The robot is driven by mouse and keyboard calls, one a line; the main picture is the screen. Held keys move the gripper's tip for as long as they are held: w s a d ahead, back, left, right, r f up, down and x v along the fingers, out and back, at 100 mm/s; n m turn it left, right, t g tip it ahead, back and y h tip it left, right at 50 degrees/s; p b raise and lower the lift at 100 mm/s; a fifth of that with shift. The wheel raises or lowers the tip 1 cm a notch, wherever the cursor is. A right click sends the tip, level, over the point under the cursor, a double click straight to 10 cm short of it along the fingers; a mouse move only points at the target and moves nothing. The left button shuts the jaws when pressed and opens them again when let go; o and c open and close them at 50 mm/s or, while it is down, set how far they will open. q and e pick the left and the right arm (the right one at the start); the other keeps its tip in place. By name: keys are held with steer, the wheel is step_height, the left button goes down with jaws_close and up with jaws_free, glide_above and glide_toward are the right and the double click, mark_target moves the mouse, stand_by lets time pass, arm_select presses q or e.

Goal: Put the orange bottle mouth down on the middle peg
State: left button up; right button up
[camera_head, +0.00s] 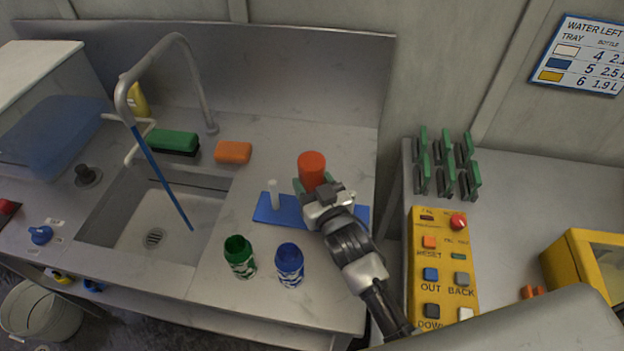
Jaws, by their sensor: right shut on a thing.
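The orange bottle (312,172) stands upright in my right gripper (314,188), which is shut around its lower part. Its top end looks closed and flat, so it appears to be mouth down. It is over the blue peg base (268,212). One white peg (273,194) stands bare at the base's left end. The middle of the base and any other pegs are hidden behind the bottle and my right gripper, so I cannot tell whether the bottle is around a peg. My left gripper is not in view.
A green bottle (240,258) with an open mouth and a blue bottle (289,265) stand near the counter's front. The sink (150,222) with its tall faucet (180,50) is left. An orange sponge (233,152) and a green brush (172,141) lie behind. A yellow button panel (440,310) is right.

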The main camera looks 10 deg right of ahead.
steer(key=shift+f, duration=0.35)
steer(key=shift+f+b, duration=0.3)
steer(key=o, duration=0.9)
steer(key=b+v, duration=0.2)
steer(key=v, duration=0.8)
steer(key=shift+s, duration=0.4)
steer(key=shift+s, duration=0.1)
